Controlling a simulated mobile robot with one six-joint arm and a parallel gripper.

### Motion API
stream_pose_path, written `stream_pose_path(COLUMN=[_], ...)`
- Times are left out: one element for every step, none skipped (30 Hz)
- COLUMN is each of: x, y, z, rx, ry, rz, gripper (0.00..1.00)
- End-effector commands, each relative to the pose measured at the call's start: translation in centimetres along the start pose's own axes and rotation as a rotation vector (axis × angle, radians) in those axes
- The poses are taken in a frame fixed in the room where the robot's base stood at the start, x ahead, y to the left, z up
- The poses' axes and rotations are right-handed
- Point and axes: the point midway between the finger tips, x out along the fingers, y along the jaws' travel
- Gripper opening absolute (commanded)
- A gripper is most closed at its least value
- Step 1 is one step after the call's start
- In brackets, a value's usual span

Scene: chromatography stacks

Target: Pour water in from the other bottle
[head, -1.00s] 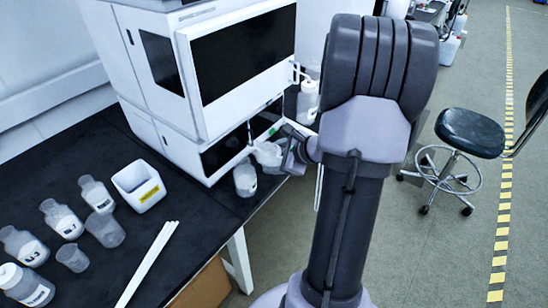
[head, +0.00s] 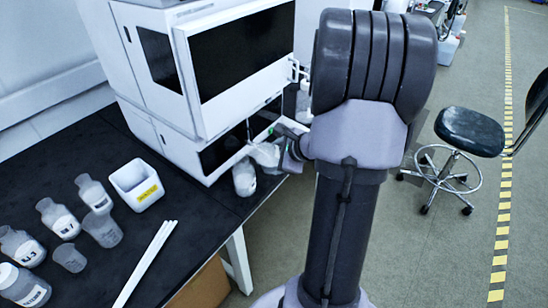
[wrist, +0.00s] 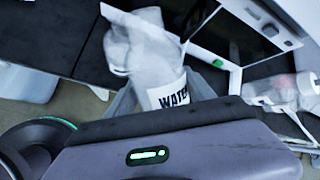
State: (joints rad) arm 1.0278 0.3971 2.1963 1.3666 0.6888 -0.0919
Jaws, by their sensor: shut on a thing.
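My gripper (head: 284,152) is shut on a translucent bottle (head: 264,153), which it holds tilted at the front right of the instrument. In the wrist view the held bottle (wrist: 168,93) shows a white label reading "WATE", its end cut off, between the grey fingers. A second bottle (head: 244,180) stands on the black bench just below and left of the held one. The held bottle's mouth end is over or against its top. I cannot tell whether they touch or whether water flows. In the wrist view the two overlap.
A white instrument stack (head: 195,75) stands close behind the bottles. A white box (head: 136,186) with a yellow label, several bottles and beakers, and white rods (head: 146,264) lie left on the bench (head: 190,212). A stool (head: 468,132) stands right on the floor.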

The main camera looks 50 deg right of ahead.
Motion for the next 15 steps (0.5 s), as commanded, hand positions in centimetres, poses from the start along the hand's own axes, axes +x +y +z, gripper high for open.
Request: stream_pose_path(x=[-0.01,0.03,0.11,0.18,0.25,0.33,0.35,0.34,0.32,0.31,0.30,0.30,0.30,0.29,0.28], y=[-0.03,-0.01,0.04,0.09,0.14,0.20,0.21,0.20,0.18,0.18,0.18,0.17,0.17,0.17,0.16], z=[0.02,0.01,0.01,-0.04,-0.10,-0.16,-0.18,-0.19,-0.19,-0.19,-0.19,-0.19,-0.19,-0.19,-0.17], rx=[-0.001,-0.003,-0.009,-0.016,-0.023,-0.032,-0.035,-0.035,-0.035,-0.034,-0.034,-0.034,-0.034,-0.034,-0.036], ry=[0.001,0.004,0.011,0.020,0.031,0.043,0.049,0.050,0.050,0.050,0.050,0.050,0.050,0.050,0.052], rz=[-0.001,-0.001,-0.001,-0.001,0.000,0.000,0.000,0.000,0.000,0.000,0.000,0.000,0.000,-0.001,0.000], gripper=[0.00,0.00,0.00,0.00,0.00,0.00,0.00,0.00,0.00,0.00,0.00,0.00,0.00,0.00,0.00])
